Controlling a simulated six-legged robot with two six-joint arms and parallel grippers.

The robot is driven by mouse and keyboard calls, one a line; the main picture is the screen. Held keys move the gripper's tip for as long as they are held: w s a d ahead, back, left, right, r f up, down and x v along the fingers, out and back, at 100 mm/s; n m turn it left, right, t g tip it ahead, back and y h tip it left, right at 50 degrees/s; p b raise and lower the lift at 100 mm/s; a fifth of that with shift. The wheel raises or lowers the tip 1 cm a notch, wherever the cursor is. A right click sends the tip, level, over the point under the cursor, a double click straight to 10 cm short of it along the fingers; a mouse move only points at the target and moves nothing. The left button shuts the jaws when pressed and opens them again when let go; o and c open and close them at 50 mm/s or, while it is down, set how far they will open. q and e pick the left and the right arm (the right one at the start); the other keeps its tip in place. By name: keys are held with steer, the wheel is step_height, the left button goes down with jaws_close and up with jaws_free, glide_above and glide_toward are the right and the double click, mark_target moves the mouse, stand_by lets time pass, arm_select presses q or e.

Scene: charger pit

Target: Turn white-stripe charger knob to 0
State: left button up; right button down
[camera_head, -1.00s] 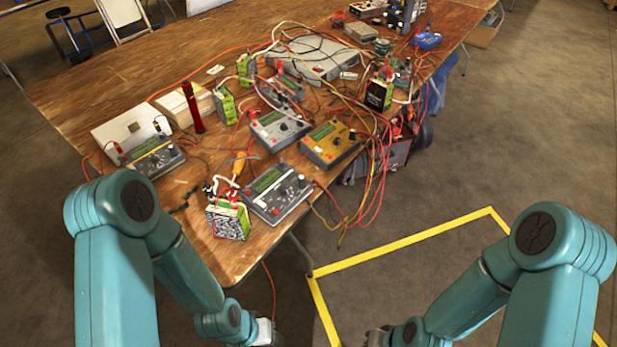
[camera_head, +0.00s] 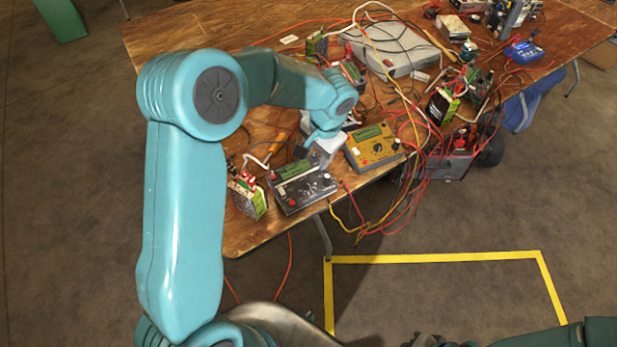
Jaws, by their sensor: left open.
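The front charger (camera_head: 301,187) is dark grey with a green screen, a red button at its lower left and dark knobs. It lies near the table's front edge. A yellow charger (camera_head: 373,147) with a dark knob is behind it to the right. Another grey charger is mostly hidden behind my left wrist. The stripe colours are too small to tell. My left gripper (camera_head: 325,152) is open and points down over the back right corner of the front charger, close to its knob side. Contact cannot be made out. Only a dark part of my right gripper (camera_head: 428,341) shows at the bottom edge.
A green battery pack (camera_head: 247,195) stands left of the front charger. Red and yellow cables (camera_head: 410,165) hang over the table's right edge. A large grey box (camera_head: 392,48) lies behind.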

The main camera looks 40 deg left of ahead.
mark_target(308, 182)
arm_select(q)
steer(key=a+f, duration=0.1)
steer(key=f, duration=0.3)
steer(key=f+p, duration=0.1)
steer(key=f, duration=0.4)
steer(key=a+f, duration=0.1)
steer(key=f, duration=0.3)
steer(key=shift+a+f, duration=0.2)
steer(key=shift+a, duration=0.15)
steer(key=shift+d, duration=0.1)
steer(key=shift+c, duration=0.3)
jaws_close()
